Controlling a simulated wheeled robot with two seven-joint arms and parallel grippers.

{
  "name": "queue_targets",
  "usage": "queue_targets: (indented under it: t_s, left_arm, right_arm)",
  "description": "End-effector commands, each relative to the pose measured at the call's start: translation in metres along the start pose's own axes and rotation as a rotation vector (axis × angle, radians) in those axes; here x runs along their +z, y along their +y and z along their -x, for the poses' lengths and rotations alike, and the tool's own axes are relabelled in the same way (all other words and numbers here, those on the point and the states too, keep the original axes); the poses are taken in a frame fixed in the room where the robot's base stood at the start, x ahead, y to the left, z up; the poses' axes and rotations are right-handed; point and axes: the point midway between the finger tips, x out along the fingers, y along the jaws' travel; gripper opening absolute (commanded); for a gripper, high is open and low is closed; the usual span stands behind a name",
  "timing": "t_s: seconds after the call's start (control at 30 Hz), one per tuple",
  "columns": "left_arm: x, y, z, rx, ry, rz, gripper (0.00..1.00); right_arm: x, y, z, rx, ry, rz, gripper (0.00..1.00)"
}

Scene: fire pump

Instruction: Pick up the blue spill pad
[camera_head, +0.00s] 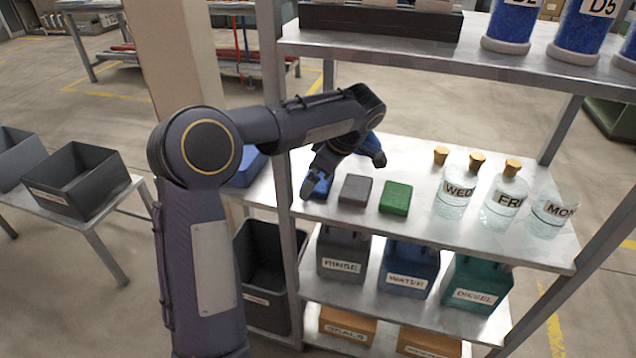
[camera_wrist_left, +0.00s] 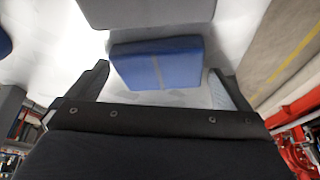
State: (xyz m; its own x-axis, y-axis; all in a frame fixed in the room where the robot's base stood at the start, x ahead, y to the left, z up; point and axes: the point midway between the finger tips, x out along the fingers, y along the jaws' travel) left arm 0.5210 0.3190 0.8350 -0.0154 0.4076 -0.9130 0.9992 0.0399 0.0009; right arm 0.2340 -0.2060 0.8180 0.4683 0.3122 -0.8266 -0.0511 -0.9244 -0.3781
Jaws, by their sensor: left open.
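The blue spill pad (camera_head: 319,187) lies flat on the middle shelf, at the left end of a row of pads. In the head view my left gripper partly covers it. My left gripper (camera_wrist_left: 160,73) is open and holds nothing. In the head view the left gripper (camera_head: 343,170) is low over the shelf. I cannot tell whether the fingers touch the pad. My right gripper is in neither view.
A grey pad (camera_head: 355,190) and a green pad (camera_head: 396,197) lie right of the blue one. Glass bottles with corks (camera_head: 504,195) stand farther right. The upper shelf (camera_head: 420,44) overhangs behind. Labelled bins (camera_head: 410,268) sit below. A shelf post (camera_head: 271,110) stands at left.

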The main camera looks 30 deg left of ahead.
Motion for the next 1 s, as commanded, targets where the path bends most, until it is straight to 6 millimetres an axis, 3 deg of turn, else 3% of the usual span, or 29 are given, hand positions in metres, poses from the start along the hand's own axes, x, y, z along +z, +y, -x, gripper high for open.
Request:
queue_targets:
  t_s: [0.07, 0.3, 0.67, 1.0]
  left_arm:
    - [0.0, 0.0, 0.0, 0.0, 0.0, 0.0, 0.97]
    - [0.0, 0.0, 0.0, 0.0, 0.0, 0.0, 0.68]
    - [-0.001, 0.0, 0.003, 0.0, 0.001, 0.001, 0.67]
    - [-0.016, 0.001, 0.038, 0.003, 0.001, 0.0, 0.67]
  right_arm:
    - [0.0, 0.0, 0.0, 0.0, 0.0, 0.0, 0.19]
    - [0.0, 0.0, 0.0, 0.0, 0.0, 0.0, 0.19]
    - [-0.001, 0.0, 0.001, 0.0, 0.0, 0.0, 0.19]
    - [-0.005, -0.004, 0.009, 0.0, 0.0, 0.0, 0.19]
